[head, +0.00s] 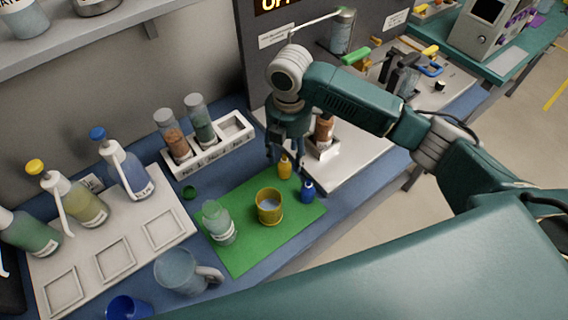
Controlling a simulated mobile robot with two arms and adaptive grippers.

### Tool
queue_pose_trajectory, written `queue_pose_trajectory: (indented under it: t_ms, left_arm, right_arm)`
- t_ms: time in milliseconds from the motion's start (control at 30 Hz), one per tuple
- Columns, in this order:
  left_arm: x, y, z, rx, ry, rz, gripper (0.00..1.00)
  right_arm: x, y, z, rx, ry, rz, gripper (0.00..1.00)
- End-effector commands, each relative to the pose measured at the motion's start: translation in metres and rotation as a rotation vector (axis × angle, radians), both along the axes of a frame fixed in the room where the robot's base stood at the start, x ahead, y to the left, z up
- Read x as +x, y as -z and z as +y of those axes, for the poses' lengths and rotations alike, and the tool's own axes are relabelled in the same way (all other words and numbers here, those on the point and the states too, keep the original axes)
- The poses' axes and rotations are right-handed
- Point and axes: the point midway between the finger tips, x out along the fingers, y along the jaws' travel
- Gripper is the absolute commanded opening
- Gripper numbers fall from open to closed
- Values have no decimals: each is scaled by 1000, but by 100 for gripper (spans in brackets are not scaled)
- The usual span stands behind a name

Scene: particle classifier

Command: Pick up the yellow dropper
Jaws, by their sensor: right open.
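The yellow dropper (285,168) stands upright at the far end of the green mat (246,247). My right gripper (286,156) points down just above it, with its fingers apart and nothing held between them. The fingertips look to be to either side of the dropper's top; I cannot tell whether they touch it. A blue dropper (307,190) stands on the mat close by, to the right and nearer. My left gripper is not in view.
A white rack (211,157) with two tubes is behind. A glass mug (178,271) and pump bottles (126,170) are to the left.

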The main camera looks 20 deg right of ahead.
Motion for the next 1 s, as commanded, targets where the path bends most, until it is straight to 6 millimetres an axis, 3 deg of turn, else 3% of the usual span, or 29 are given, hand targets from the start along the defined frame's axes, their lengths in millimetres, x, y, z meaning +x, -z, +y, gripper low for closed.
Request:
queue_pose_trajectory:
  t_ms: [100,200,333,567,833,1000]
  left_arm:
    - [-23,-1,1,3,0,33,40]
    - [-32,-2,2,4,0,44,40]
    - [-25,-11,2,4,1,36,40]
    - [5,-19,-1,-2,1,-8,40]
    - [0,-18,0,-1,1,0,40]
    - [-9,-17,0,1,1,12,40]
  right_arm:
    - [0,11,0,0,0,1,52]
    - [0,17,2,0,-1,1,52]
    - [0,33,8,0,-1,4,52]
    - [1,62,10,-2,0,-1,52]
    - [2,66,10,-1,-1,-3,52]
    - [2,65,10,-1,-1,-3,18]
